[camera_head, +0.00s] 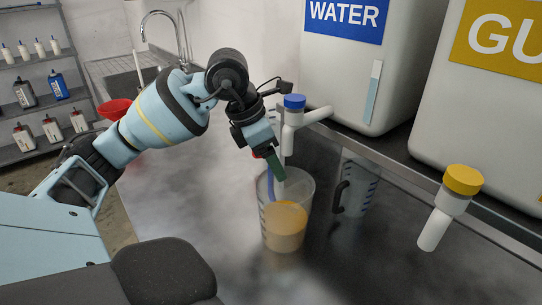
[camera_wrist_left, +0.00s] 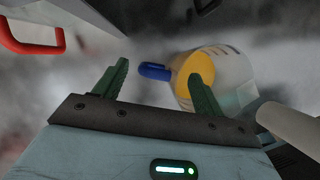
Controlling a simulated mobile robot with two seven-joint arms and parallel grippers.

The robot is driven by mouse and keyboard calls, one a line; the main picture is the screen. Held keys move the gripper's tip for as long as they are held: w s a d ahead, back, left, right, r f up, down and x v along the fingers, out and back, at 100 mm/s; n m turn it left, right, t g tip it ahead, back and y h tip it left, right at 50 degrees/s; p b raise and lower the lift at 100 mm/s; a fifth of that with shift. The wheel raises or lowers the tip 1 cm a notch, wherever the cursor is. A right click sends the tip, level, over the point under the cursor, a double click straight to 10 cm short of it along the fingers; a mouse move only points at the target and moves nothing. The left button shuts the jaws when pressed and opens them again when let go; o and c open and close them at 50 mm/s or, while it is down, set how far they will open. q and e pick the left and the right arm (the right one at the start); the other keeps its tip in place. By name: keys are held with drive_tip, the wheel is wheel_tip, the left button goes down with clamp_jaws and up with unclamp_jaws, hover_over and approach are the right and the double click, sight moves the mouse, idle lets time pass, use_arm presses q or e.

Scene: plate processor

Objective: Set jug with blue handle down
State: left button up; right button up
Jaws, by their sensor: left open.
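The jug with blue handle (camera_head: 286,225) is clear, partly filled with orange-yellow liquid, and stands upright on the dark metal worktop. Its blue handle faces left, toward my left gripper (camera_head: 277,168). In the left wrist view the jug (camera_wrist_left: 232,72) is seen from above, with its blue handle (camera_wrist_left: 154,71) in line with the gap between the fingertips. My left gripper (camera_wrist_left: 157,78) is open there, its two green fingers apart. Whether a finger touches the handle or rim is unclear. My right gripper is not in view.
A clear jug with black handle (camera_head: 356,188) stands just right. A blue-capped tap (camera_head: 293,108) rises behind; a yellow-capped tap (camera_head: 450,200) is right. A WATER tank (camera_head: 345,75) stands behind. A red handle (camera_wrist_left: 30,42) shows at upper left in the wrist view. Front worktop is clear.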

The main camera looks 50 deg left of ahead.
use_arm(q)
drive_tip(key=shift+r, duration=0.25)
drive_tip(key=p+v, duration=0.1)
drive_tip(key=v, duration=1)
drive_tip(key=shift+r+p, duration=0.35)
